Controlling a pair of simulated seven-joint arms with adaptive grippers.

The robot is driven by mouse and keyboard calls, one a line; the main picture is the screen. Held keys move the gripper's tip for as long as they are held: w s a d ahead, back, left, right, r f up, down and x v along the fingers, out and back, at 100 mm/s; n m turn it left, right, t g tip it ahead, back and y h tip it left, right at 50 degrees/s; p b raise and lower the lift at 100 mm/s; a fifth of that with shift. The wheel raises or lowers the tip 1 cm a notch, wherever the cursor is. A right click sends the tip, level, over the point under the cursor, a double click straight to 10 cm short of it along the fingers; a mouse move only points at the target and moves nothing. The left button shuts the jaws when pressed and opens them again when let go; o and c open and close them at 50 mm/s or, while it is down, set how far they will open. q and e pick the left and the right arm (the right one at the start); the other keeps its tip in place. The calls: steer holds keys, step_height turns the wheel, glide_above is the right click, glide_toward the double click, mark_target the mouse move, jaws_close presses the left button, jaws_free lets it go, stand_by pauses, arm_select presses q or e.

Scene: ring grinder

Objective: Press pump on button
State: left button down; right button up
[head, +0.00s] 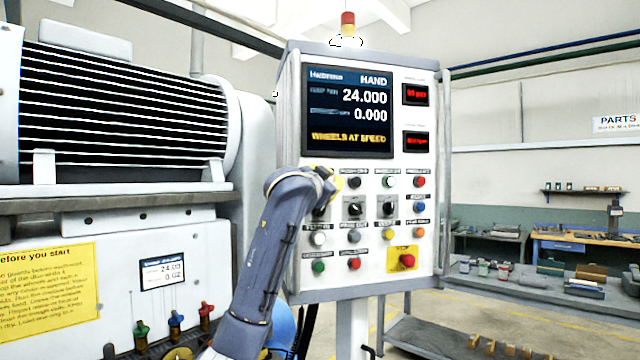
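The control panel (440,130) stands upright in the middle of the head view, with rows of buttons and switches under its screen. The button labels are too small to read, so I cannot tell which one is pump on. A green button (318,266) and a red button (354,264) are in the lowest row. My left gripper (329,186) is in front of the panel's upper left controls and covers part of them. Its fingers are small and partly hidden by the wrist, so I cannot tell whether they are open or touching the panel. My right gripper is not in view.
A red emergency stop (407,261) on a yellow plate sits at the panel's lower right. The screen (347,112) reads HAND and WHEELS AT SPEED. The grinder (120,110) stands close on the left, with coloured valve handles (175,320) low down. A grey cart (430,335) is at the lower right.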

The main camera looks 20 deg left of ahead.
arm_select(q)
steer(key=shift+w+a, duration=0.15)
steer(key=shift+w+a, duration=0.1)
steer(key=shift+w, duration=0.1)
steer(key=shift+w+a, duration=0.35)
steer(key=shift+w, duration=0.1)
stand_by(1.2)
stand_by(0.4)
steer(key=shift+s+d, duration=0.55)
steer(key=shift+s, duration=0.25)
steer(key=shift+s+d, duration=0.1)
steer(key=shift+s+d, duration=0.65)
steer(key=shift+s, duration=0.35)
steer(key=shift+s+d, duration=0.6)
steer(key=shift+s, duration=0.4)
